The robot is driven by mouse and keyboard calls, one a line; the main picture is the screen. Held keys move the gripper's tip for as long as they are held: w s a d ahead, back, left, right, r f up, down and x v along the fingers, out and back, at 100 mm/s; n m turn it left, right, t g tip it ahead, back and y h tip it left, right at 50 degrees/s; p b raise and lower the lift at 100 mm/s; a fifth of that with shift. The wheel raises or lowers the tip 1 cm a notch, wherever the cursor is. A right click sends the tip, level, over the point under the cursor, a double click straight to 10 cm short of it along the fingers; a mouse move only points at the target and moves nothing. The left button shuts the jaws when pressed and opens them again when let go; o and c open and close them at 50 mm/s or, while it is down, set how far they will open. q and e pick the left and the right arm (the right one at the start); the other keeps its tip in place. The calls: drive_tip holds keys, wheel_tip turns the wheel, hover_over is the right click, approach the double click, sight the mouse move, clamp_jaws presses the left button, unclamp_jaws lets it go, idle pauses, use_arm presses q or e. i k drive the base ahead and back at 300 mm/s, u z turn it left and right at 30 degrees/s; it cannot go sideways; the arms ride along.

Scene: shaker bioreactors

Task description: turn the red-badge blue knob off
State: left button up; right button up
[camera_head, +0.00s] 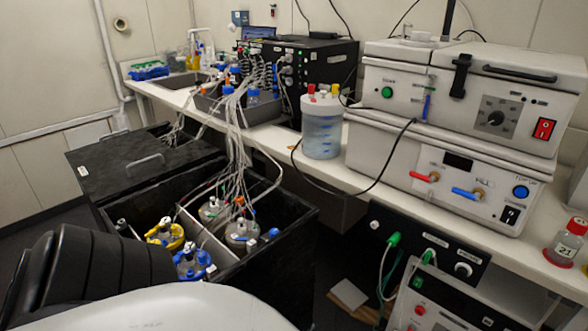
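I cannot make out a red badge beside any blue knob. The lower white instrument (445,172) on the bench has a round blue knob (520,191) at its right, a red lever (425,177) and a blue lever (467,193). The upper white instrument (470,95) has a blue vertical handle (426,107), a black dial (496,117) and a red switch (543,129). Small blue fittings also sit on the bottles in the black box, too small to read. Neither gripper is in view.
An open black box (285,228) holds several bottles with tubes, including a yellow-collared bottle (165,235). A clear vessel (322,128) stands on the bench (360,178). A red-capped flask (566,243) stands near the bench's right end. Control boxes (425,250) hang below, with cables.

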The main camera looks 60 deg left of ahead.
sight(273, 233)
drive_tip(key=k, duration=0.35)
drive_tip(key=u, duration=1)
